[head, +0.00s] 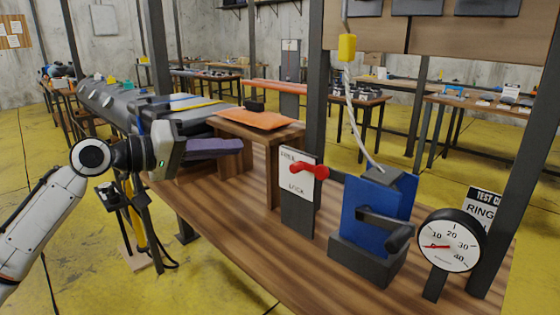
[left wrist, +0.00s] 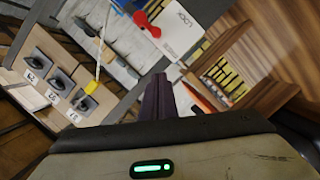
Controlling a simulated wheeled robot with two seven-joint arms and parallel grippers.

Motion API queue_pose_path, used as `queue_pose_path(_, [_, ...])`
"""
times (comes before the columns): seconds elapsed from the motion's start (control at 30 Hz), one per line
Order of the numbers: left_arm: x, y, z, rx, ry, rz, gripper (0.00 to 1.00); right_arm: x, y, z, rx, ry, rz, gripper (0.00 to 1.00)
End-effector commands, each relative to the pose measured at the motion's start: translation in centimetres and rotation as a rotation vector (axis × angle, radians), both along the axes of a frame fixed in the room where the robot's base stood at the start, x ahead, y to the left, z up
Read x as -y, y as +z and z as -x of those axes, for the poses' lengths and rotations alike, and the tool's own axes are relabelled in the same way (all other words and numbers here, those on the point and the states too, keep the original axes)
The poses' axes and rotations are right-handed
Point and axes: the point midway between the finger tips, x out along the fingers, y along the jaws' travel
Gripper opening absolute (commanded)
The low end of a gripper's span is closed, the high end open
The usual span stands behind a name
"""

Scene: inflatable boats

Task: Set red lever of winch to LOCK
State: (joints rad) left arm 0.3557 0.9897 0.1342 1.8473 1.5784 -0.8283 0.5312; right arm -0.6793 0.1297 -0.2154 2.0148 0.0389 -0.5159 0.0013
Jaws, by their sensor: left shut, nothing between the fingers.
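The winch (head: 362,210) is a blue block on a dark base on the wooden bench. Its red lever (head: 310,170) lies roughly level across a white plate (head: 300,198), between an upper and a lower word too small to read surely. In the left wrist view the red lever (left wrist: 148,24) shows at the top, beside the plate (left wrist: 185,28) marked LOCK. My left gripper (head: 240,147) is shut and empty, its dark purple fingers pointing right, left of the lever and apart from it. The fingers also show in the left wrist view (left wrist: 158,82). My right gripper is not in view.
A dark post (head: 317,90) rises behind the plate. A crank handle (head: 380,218) and a dial gauge (head: 450,243) are to the right. The bench front is clear.

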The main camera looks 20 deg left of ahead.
Motion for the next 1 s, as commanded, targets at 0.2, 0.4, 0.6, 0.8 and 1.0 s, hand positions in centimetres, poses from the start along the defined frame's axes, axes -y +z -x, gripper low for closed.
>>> queue_pose_path(0.2, [0.0,-0.1,-0.1,-0.001,0.001,0.000,0.00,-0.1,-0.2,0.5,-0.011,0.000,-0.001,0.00])
queue_pose_path(0.4, [1.0,-0.2,-1.7,0.000,0.000,0.002,0.00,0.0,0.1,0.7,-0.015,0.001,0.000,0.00])
queue_pose_path(0.6, [3.1,-0.7,-5.2,0.001,-0.001,0.004,0.00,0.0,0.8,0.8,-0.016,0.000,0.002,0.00])
queue_pose_path(0.8, [5.3,-1.4,-8.7,0.001,0.000,0.002,0.00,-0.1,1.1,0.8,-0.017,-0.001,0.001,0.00])
queue_pose_path(1.0, [7.4,-3.5,-7.7,-0.003,0.000,-0.003,0.00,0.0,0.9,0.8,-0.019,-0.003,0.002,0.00])
